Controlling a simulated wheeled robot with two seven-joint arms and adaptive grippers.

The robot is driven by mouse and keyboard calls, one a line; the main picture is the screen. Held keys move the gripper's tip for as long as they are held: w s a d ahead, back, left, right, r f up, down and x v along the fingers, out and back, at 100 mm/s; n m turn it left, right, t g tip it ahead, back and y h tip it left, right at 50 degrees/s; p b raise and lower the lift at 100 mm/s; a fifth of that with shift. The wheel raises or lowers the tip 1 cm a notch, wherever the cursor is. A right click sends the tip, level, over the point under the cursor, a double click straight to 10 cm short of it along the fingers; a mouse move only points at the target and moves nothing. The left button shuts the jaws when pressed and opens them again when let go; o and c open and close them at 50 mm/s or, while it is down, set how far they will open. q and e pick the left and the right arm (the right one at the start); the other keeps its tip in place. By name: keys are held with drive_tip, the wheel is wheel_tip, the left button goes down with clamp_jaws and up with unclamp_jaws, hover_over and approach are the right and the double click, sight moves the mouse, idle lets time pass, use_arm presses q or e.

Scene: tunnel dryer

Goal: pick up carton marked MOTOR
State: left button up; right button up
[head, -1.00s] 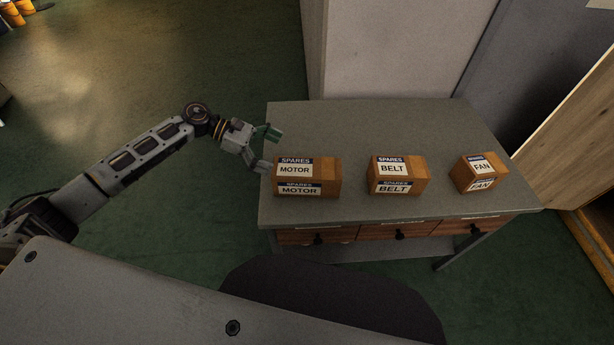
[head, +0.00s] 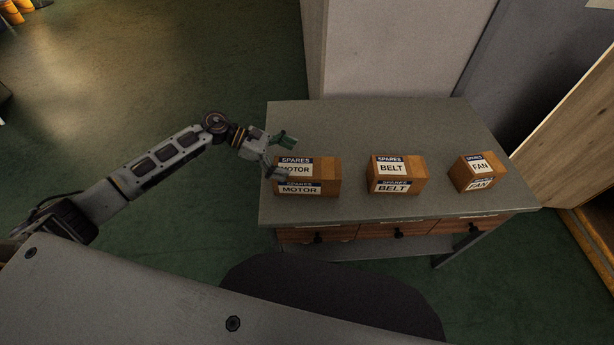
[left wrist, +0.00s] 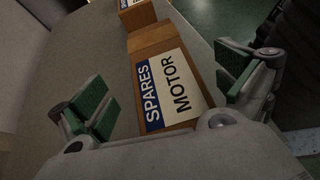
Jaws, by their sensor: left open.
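The carton marked MOTOR (head: 318,176) is a brown box with white and blue SPARES labels. It stands at the left end of the grey table (head: 350,125). My left gripper (head: 287,156) is open at the carton's left end, with one finger toward its far side and one overlapping its near label. In the left wrist view, the carton (left wrist: 168,85) lies between the two green-padded fingers of the left gripper (left wrist: 168,95), with gaps visible on both sides. I cannot tell whether the fingers are level with its sides. My right gripper is not in view.
A carton marked BELT (head: 397,174) stands in the table's middle, and one marked FAN (head: 478,172) at the right. Drawers (head: 398,232) sit under the tabletop. A pale cabinet (head: 395,50) stands behind. The tabletop behind the cartons is clear.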

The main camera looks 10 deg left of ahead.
sight(304, 167)
use_arm(q)
drive_tip(key=x, duration=0.2)
drive_tip(key=shift+d+f+p, duration=0.15)
drive_tip(key=shift+f+p, duration=0.25)
drive_tip(key=shift+d+f, duration=0.15)
drive_tip(key=shift+d, duration=0.2)
drive_tip(key=shift+d+f, duration=0.25)
drive_tip(key=shift+d, duration=0.15)
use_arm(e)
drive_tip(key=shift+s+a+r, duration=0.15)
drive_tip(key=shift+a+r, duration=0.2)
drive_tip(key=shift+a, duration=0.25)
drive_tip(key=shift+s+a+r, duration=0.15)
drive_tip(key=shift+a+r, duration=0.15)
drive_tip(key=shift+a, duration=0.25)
